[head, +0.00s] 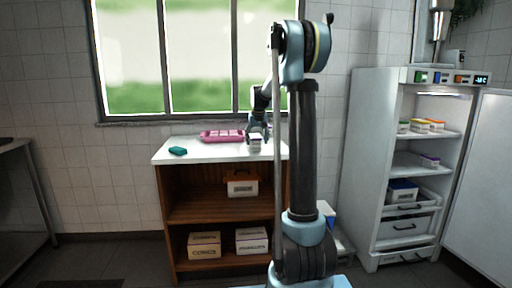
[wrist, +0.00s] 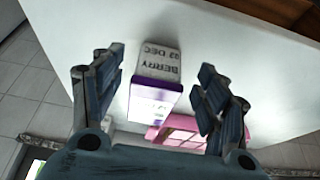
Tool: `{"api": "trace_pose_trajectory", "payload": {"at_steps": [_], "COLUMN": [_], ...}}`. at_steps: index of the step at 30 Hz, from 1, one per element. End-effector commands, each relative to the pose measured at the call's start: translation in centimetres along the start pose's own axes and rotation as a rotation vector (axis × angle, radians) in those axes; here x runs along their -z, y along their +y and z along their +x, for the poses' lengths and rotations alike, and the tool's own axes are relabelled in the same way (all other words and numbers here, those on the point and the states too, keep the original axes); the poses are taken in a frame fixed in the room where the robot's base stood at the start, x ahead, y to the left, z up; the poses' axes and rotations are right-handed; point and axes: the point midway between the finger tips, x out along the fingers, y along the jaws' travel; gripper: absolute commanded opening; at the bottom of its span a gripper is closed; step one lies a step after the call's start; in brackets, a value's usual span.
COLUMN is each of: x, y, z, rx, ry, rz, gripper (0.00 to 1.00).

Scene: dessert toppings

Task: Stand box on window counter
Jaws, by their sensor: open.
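The box (wrist: 158,68) is white and purple with a label reading "BERRY" and a date line. In the wrist view it is on the white counter top between my gripper's spread fingers (wrist: 158,90), with gaps on both sides. My gripper (head: 257,133) is open. In the head view the box (head: 254,147) shows small and pale just below the gripper, over the right part of the window counter (head: 205,153). It looks upright in the head view, resting on or close to the surface.
A pink tray (head: 221,136) lies on the counter behind the box, and a teal item (head: 178,151) lies at the left. Shelves below hold labelled boxes (head: 204,244). An open fridge (head: 372,150) stands at the right. The counter's front middle is clear.

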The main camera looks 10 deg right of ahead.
Motion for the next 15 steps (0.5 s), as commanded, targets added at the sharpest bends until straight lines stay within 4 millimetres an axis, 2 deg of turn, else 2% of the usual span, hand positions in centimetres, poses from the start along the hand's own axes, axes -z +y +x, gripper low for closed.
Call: {"api": "trace_pose_trajectory", "payload": {"at_steps": [6, 9, 15], "x": [0.0, -0.1, 0.0], "y": [0.0, -0.1, -0.1], "z": [-4.3, -5.8, -7.6], "rx": [0.000, 0.000, 0.000], "ry": [0.000, 0.000, 0.000], "rz": [0.000, -0.001, -0.001], "gripper": [0.68, 0.68, 0.68]}}
